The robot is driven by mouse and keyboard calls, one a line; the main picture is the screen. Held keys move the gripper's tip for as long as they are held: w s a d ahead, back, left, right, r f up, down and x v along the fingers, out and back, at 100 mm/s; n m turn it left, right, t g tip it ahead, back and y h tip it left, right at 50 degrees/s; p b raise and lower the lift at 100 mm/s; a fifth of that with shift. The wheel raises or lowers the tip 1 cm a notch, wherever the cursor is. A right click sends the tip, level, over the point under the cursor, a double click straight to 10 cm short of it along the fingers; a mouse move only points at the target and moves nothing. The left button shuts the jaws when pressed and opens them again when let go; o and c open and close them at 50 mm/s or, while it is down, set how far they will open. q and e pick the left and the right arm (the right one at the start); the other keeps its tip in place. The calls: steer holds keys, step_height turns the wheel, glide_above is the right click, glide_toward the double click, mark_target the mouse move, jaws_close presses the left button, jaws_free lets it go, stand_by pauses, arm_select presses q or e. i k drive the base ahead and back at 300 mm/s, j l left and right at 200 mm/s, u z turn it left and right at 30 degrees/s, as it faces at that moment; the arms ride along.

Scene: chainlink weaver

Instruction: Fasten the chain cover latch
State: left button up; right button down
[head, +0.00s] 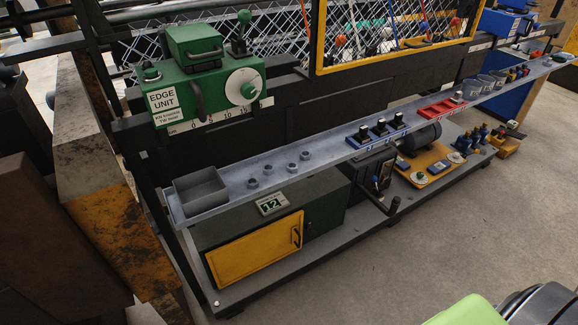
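No part labelled as a chain cover or its latch can be made out for sure in the head view. A yellow door (254,252) with a dark handle (296,236) is on the front of a dark green cabinet (325,205) on the machine's lower shelf. The door looks closed. A black gearbox-like housing (371,172) with a hand crank (392,209) stands right of the cabinet. A green edge unit (205,75) with a white dial and a lever sits on the upper beam. Neither of my grippers is in view.
A long grey rail (335,150) carries a grey bin (200,190), blue switch blocks (377,132) and a red tray (440,109). Yellow-framed mesh (390,30) stands behind. Rusty beams (95,180) crowd the left. The concrete floor (430,235) in front is open.

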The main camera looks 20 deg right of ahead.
mark_target(312, 233)
steer(key=z, duration=1)
